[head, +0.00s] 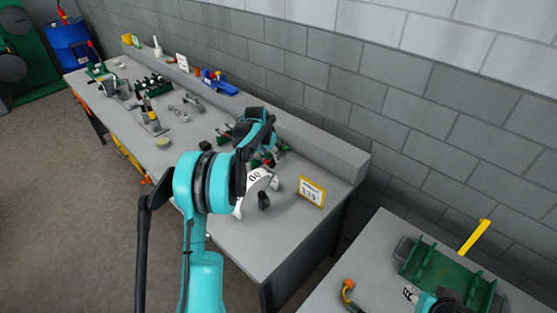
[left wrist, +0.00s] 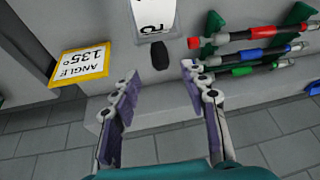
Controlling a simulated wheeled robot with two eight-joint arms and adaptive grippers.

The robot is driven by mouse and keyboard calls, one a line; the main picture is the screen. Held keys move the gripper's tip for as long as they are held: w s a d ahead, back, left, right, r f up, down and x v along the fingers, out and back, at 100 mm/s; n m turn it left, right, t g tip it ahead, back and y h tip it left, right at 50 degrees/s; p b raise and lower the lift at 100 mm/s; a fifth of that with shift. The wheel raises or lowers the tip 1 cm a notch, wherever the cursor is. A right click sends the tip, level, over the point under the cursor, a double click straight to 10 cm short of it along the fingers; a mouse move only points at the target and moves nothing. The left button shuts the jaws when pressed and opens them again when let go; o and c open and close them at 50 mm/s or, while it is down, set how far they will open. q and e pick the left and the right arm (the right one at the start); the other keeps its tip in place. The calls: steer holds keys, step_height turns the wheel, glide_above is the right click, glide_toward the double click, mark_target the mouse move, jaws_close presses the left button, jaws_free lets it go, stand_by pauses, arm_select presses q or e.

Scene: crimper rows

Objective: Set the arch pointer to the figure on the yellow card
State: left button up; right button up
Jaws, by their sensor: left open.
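The white arch plate (head: 255,180) with black figures stands near the bench's right end, partly hidden by my left arm. Its dark knob-like pointer (head: 264,200) is at its front; the figure it points at cannot be read. In the left wrist view the plate (left wrist: 153,18) is cut off at the top, with the dark pointer (left wrist: 159,55) below it. The yellow-framed card (head: 312,191) stands right of the plate; in the left wrist view the card (left wrist: 80,65) reads ANGLE 135°. My left gripper (left wrist: 160,78) is open and empty, its fingers apart with the pointer beyond their tips.
Several coloured-handled tools (left wrist: 250,45) lie on green holders close to the gripper's right finger in the left wrist view. More tools and small parts cover the bench (head: 225,215) toward the far left. A green tray (head: 440,270) sits on a second table at right.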

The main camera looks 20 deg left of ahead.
mark_target(273, 161)
arm_select(q)
steer(key=b+x, duration=0.1)
steer(key=x, duration=0.5)
steer(key=shift+w+f, duration=0.15)
steer(key=shift+f, duration=0.15)
steer(key=shift+c, duration=0.2)
jaws_close()
